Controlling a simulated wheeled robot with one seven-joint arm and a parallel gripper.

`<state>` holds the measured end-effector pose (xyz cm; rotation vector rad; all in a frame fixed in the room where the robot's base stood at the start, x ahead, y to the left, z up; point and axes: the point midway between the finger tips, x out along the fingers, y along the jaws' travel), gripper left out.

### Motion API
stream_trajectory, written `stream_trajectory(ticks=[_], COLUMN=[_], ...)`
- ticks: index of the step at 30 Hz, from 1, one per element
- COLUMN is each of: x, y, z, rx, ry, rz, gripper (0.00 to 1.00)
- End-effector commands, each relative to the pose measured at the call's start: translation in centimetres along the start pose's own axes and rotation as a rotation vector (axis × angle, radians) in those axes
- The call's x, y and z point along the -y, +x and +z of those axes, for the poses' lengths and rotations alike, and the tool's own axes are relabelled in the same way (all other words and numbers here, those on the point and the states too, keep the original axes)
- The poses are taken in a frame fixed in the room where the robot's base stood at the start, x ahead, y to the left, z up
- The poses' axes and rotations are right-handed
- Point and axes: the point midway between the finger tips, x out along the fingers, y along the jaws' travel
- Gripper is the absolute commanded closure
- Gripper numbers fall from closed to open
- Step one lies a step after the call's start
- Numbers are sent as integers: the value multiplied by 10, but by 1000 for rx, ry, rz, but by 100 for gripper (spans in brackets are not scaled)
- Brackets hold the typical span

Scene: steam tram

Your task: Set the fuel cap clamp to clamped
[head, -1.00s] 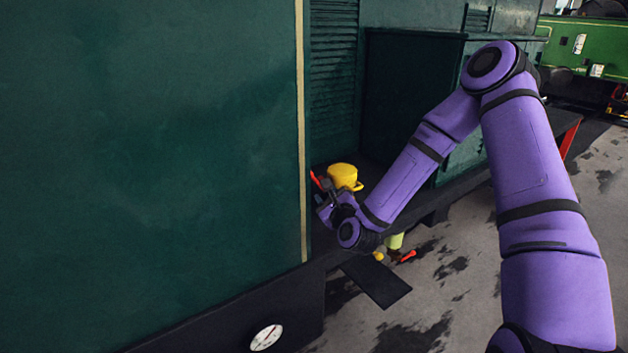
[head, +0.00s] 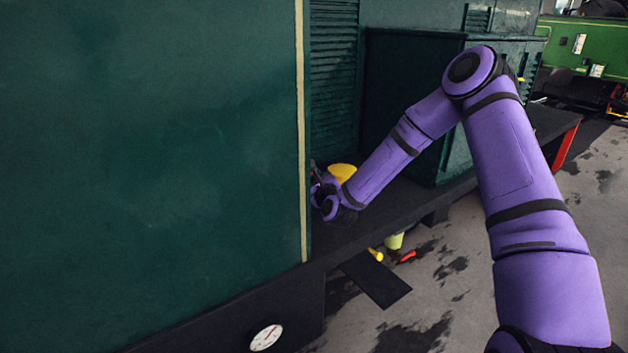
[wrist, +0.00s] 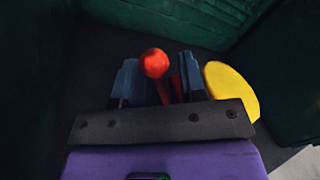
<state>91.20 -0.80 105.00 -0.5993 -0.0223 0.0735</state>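The fuel cap is a round yellow lid (head: 342,171) on the dark ledge beside the green tram body, partly hidden by my arm. It also shows at the right of the wrist view (wrist: 233,92), outside my fingers. The clamp lever has a red ball knob (wrist: 155,63) and a red stem that runs down to the right, partly hidden by the gripper. My gripper (wrist: 158,78) is open, with one finger on each side of the knob and stem. I cannot tell whether a finger touches them. In the head view the gripper (head: 318,183) is left of the cap and hides the lever.
The green panel (head: 150,150) stands close on the left, and a dark box (head: 405,105) rises behind the cap. The ledge (head: 425,195) is clear to the right. Below it are a dark step plate (head: 376,279) and small yellow and red parts.

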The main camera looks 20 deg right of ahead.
Motion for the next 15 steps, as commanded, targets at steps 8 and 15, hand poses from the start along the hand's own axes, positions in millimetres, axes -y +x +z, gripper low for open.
stream_trajectory(ticks=[8, 15], x=[0, 2], y=[0, 0], z=[0, 0], rx=[0, -3], ry=[0, 15], rz=[0, 1], gripper=[100, 100])
